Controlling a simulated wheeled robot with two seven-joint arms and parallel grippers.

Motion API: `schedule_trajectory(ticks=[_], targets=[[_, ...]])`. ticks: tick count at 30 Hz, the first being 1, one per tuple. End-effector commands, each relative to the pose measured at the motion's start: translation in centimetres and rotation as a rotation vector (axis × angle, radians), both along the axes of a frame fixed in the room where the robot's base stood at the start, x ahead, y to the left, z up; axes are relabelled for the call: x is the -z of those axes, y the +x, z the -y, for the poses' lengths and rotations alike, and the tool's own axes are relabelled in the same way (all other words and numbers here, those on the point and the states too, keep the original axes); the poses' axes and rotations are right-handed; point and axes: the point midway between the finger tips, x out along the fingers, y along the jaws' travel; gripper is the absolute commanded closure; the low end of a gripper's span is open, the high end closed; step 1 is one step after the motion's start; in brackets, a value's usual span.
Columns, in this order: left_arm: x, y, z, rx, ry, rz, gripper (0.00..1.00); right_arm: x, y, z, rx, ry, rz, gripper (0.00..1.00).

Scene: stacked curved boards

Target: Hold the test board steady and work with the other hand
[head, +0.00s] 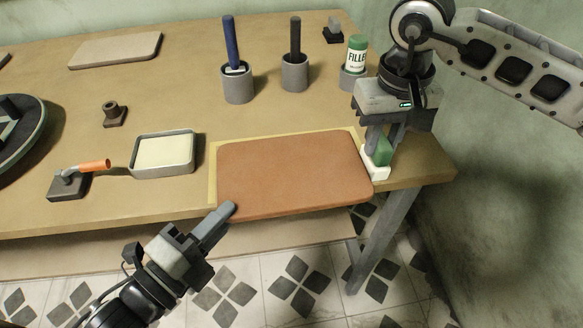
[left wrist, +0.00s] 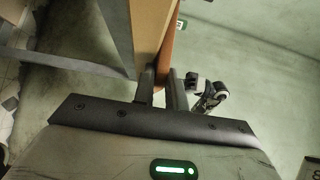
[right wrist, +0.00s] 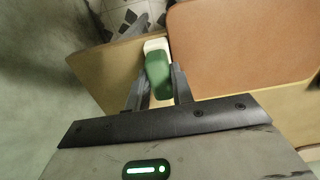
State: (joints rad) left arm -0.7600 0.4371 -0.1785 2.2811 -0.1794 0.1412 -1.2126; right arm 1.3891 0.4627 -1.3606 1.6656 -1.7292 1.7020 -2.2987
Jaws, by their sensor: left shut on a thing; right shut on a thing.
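The test board is a reddish-brown slab with rounded corners (head: 290,175), lying flat at the table's front edge and jutting slightly past it. My left gripper (head: 230,211) is shut on its front left edge; the left wrist view shows the board edge-on (left wrist: 167,60) between the fingers. My right gripper (head: 374,150) is shut on a green-and-white block (head: 383,152), at the board's right edge. The block's white end (right wrist: 155,46) points down beside the board in the right wrist view. I cannot tell whether it touches the board or table.
A pale yellow sheet (head: 212,178) shows under the board. A tray with a cream filling (head: 163,155) and an orange-handled tool (head: 82,169) lie left. Behind stand two grey holders (head: 237,86) (head: 295,74) with handles and a FILLER bottle (head: 356,55). A wall is close on the right.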

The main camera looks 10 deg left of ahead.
Motion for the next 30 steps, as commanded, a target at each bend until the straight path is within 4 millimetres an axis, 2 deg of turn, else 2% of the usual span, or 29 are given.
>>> schedule_trajectory(ticks=[1,13,24,30], targets=[[0.7,-0.1,-0.1,-0.003,0.006,-0.018,1.0,0.0,0.0,0.0,0.0,0.0,0.0,1.0],[0.7,-0.1,-0.1,-0.003,0.006,-0.018,1.0,0.0,1.7,-0.9,0.001,0.001,0.0,1.0],[0.7,-0.1,-0.1,-0.003,0.006,-0.018,1.0,0.0,1.9,-1.0,-0.001,0.003,0.001,1.0],[0.7,-0.1,-0.1,-0.003,0.006,-0.018,1.0,-0.1,3.2,-1.4,-0.013,0.003,0.001,1.0]])
